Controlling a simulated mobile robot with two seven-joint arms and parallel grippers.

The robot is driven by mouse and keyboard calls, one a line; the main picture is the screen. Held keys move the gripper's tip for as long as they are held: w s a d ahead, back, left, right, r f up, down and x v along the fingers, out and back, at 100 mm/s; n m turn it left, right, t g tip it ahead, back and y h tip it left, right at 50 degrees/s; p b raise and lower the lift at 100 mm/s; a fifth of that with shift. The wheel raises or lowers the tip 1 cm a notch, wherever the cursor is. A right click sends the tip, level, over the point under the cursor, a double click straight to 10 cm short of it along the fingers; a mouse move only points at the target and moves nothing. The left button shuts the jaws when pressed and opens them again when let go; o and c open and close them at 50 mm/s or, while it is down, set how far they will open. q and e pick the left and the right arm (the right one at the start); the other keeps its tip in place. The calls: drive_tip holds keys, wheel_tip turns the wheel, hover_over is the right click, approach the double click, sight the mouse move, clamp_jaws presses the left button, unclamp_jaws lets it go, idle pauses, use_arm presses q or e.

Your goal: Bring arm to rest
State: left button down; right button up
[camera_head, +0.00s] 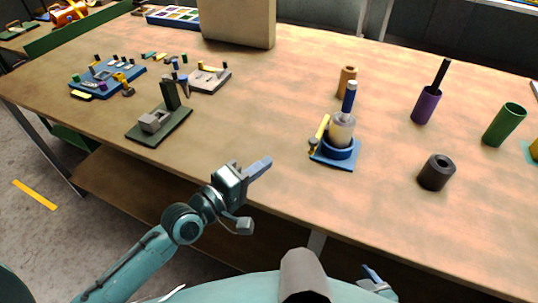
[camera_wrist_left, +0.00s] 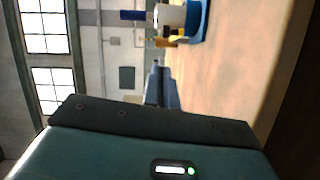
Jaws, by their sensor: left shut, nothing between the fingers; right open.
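My left gripper (camera_head: 260,168) comes in from the left, at the front edge of the wooden table (camera_head: 270,110). Its fingers are shut with nothing between them and point to the right. In the left wrist view the shut fingers (camera_wrist_left: 160,84) point toward a blue fixture (camera_wrist_left: 197,22) that holds a white cylinder (camera_wrist_left: 170,18). In the head view this blue fixture (camera_head: 336,158) stands to the right of the gripper, apart from it. My right gripper (camera_head: 372,275) shows only partly at the bottom, below the table's front edge; its fingertips are hard to make out.
A dark green press-like fixture (camera_head: 160,123) stands left of my left gripper. A cardboard box (camera_head: 238,22) stands at the back. The table between green and blue fixtures is clear.

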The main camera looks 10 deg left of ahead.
use_arm(q)
drive_tip(key=shift+s+a, duration=0.1)
drive_tip(key=shift+s, duration=0.05)
idle(0.4)
drive_tip(key=s+a+f+m+g+y, duration=0.1)
drive_tip(key=s+a+f+m+y, duration=0.2)
drive_tip(key=s+f, duration=0.4)
drive_tip(key=s+a+f+m+g+y, duration=0.2)
drive_tip(key=s+a+f+m+y, duration=0.2)
drive_tip(key=s+f+m, duration=0.4)
drive_tip(key=shift+a+f+y, duration=0.3)
drive_tip(key=shift+a+f, duration=0.1)
drive_tip(key=shift+f, duration=0.5)
drive_tip(key=shift+s, duration=0.1)
